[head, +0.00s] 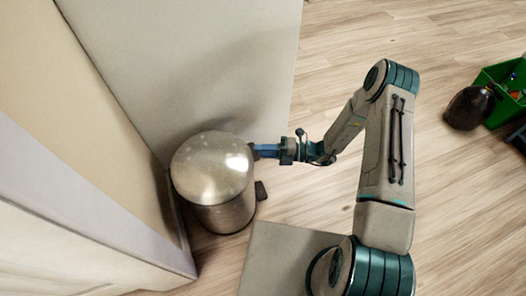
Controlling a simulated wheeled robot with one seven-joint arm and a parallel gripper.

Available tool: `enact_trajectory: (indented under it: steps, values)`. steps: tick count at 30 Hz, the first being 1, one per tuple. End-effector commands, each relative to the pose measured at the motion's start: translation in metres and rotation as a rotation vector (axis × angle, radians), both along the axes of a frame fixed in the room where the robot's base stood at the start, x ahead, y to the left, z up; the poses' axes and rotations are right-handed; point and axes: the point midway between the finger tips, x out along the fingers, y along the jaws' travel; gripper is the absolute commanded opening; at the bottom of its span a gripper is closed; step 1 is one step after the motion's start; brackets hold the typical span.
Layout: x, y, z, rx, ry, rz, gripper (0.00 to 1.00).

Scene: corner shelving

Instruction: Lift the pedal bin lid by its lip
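The pedal bin (221,214) is a round metal bin standing on the floor in the corner between the cream cabinet side and a grey panel. Its shiny domed lid (205,165) looks closed. A dark pedal (261,190) sticks out low on its right side.
A grey panel (190,60) stands close behind the bin, and a cream cabinet (70,190) stands close on its left. A green crate (505,75) with items and a dark rounded object (467,108) lie at the far right. The wood floor (330,60) between is clear.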

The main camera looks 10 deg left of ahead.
Motion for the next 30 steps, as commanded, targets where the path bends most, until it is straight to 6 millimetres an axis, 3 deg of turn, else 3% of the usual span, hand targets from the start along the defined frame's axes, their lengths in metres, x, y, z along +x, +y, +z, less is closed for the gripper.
enact_trajectory:
  steps: [9,12,30]
  values:
    - [-0.0004,0.0028,0.0004,0.000,-0.001,0.001,0.26]
    - [-0.0005,0.0028,0.0004,0.000,-0.001,0.001,0.00]
    - [-0.0006,0.0026,0.0002,0.000,-0.001,0.001,0.00]
